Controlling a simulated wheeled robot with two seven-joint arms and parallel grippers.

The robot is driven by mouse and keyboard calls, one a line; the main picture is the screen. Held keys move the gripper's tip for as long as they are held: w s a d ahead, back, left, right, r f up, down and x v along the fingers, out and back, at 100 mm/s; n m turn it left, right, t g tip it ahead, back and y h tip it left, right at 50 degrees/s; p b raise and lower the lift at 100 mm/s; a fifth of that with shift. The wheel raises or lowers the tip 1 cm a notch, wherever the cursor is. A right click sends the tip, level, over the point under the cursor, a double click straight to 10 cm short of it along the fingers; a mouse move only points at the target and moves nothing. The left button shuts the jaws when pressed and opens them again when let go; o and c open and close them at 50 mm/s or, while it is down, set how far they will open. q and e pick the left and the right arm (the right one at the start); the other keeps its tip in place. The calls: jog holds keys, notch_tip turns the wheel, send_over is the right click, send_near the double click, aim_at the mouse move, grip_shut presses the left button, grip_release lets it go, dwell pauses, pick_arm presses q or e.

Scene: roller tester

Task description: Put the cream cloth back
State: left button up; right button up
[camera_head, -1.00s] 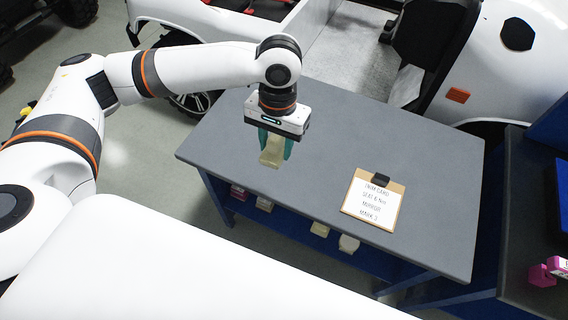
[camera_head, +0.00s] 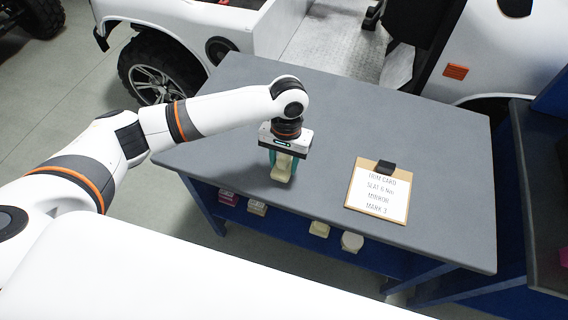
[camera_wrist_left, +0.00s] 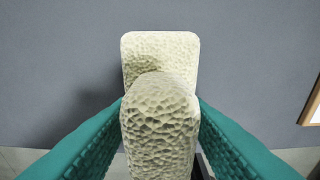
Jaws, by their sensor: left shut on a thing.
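The cream cloth (camera_head: 283,168) is a folded, dimpled pale piece held between the green fingers of my left gripper (camera_head: 283,161). In the left wrist view the cloth (camera_wrist_left: 160,110) fills the middle, with a green finger on each side, and the left gripper (camera_wrist_left: 160,125) is shut on it. The gripper points down over the front part of the grey table top (camera_head: 340,118). Whether the cloth's lower end touches the table is hard to tell. My right gripper is not in view.
A clipboard with a written card (camera_head: 378,192) lies on the table to the right. A blue shelf under the table holds a pink item (camera_head: 228,197) and several pale items, among them a whitish one (camera_head: 352,242). A white vehicle (camera_head: 275,25) stands behind.

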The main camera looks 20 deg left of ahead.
pick_arm(q)
jog(key=shift+f, duration=0.85)
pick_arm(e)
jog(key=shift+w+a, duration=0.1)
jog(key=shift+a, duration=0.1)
pick_arm(q)
jog(key=shift+f, duration=0.1)
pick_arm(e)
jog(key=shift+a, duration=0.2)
pick_arm(q)
jog(key=o, duration=0.9)
jog(key=shift+o, duration=0.2)
jog(key=shift+r, duration=0.2)
jog(key=r, duration=0.4)
jog(key=w+r, duration=0.1)
jog(key=r, duration=0.6)
jog(key=shift+w+r, duration=0.2)
jog(key=shift+r, duration=0.2)
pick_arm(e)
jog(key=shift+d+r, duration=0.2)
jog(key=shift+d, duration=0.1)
pick_arm(q)
jog(key=shift+s+f, duration=0.1)
